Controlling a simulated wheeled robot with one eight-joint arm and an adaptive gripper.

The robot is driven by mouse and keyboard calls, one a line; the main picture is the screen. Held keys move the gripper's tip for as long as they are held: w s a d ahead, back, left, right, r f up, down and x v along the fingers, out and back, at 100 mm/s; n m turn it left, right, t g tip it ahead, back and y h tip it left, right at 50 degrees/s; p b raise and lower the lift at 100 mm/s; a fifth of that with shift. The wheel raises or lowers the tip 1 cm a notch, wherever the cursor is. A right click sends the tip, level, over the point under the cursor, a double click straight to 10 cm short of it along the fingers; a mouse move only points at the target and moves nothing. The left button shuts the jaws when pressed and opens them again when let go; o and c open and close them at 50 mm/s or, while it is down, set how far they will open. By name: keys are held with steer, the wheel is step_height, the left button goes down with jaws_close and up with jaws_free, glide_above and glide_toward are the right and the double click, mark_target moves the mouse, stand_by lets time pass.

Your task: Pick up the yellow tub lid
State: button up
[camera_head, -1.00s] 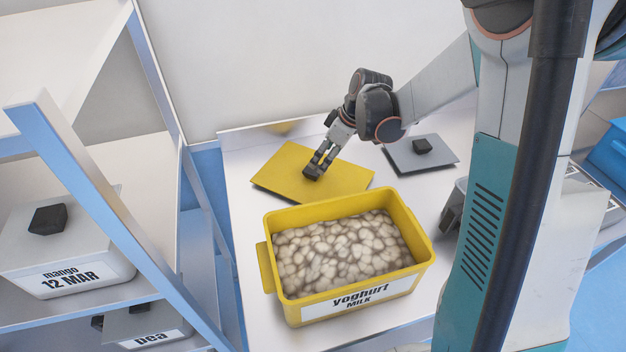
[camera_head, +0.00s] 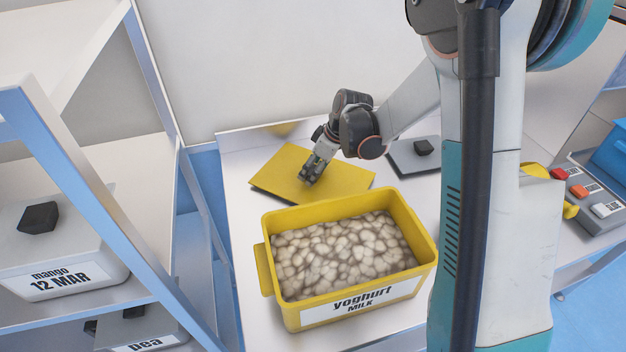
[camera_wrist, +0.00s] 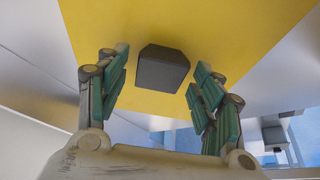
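The yellow tub lid (camera_head: 272,177) lies flat on the table behind the yellow tub. Its dark grey block-shaped knob (camera_wrist: 162,68) shows in the wrist view between my fingers; in the head view my gripper hides it. My gripper (camera_head: 312,177) is over the middle of the lid, pointing down. In the wrist view my gripper (camera_wrist: 156,85) is open, with a finger on each side of the knob and gaps to it.
The yellow tub (camera_head: 265,270), labelled yoghurt milk, stands in front, full of pale round pieces. A grey lid (camera_head: 408,165) with a dark knob lies right of the yellow lid. A shelf with labelled tubs (camera_head: 65,255) stands left.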

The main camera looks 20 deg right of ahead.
steer(key=c, duration=0.8)
steer(key=shift+c, duration=0.2)
